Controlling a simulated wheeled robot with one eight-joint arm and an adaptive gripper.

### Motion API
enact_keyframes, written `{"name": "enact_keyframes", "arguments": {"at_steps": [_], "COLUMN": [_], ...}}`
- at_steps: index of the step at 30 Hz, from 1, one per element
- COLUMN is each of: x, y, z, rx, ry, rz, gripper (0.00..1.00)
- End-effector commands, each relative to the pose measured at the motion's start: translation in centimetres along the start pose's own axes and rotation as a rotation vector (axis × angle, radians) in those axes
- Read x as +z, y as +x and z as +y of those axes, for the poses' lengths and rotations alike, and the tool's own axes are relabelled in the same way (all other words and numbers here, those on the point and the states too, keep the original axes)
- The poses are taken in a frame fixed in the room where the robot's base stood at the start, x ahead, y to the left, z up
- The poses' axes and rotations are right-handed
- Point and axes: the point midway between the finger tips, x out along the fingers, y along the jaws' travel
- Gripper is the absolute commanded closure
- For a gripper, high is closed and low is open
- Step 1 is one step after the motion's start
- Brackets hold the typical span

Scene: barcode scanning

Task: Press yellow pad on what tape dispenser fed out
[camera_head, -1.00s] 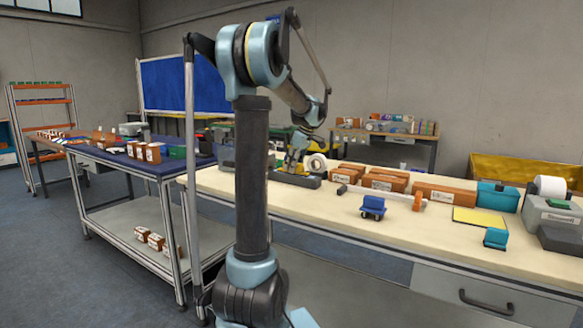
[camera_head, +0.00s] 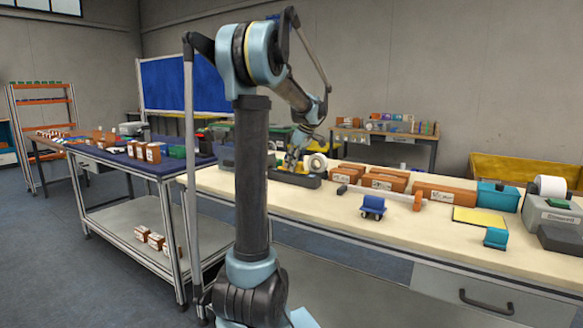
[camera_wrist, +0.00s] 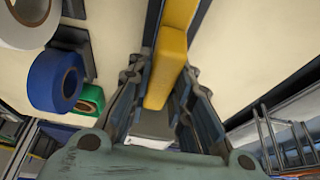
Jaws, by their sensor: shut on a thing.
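My gripper (camera_wrist: 174,40) is shut on a yellow block-like pad (camera_wrist: 170,60), which runs lengthwise between the two fingers in the wrist view. In the head view my gripper (camera_head: 293,157) is at the far left part of the pale bench, just over or at the dark tape dispenser (camera_head: 306,181). A white tape roll (camera_head: 317,162) shows to the right of my gripper. The wrist view shows a white roll (camera_wrist: 12,32), a blue roll (camera_wrist: 42,80) and a green roll (camera_wrist: 90,97) left of the fingers. Any fed-out tape and the pad's contact with it cannot be made out.
Brown boxes (camera_head: 445,194), a small blue cart-like holder (camera_head: 373,205), a yellow flat sheet (camera_head: 479,217) and a grey printer (camera_head: 550,215) occupy the pale bench (camera_head: 400,235). Its front strip is mostly clear. A blue-topped bench (camera_head: 165,166) stands at left.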

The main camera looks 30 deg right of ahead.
Motion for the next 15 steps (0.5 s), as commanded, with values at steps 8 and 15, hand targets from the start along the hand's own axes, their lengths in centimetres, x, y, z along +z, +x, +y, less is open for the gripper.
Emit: {"name": "enact_keyframes", "arguments": {"at_steps": [8, 15], "x": [-0.7, -1.3], "y": [-1.8, -3.2], "z": [0.0, 0.0], "rx": [0.000, 0.000], "ry": [0.000, 0.000], "rz": [0.001, 0.001], "gripper": [1.00, 1.00]}}
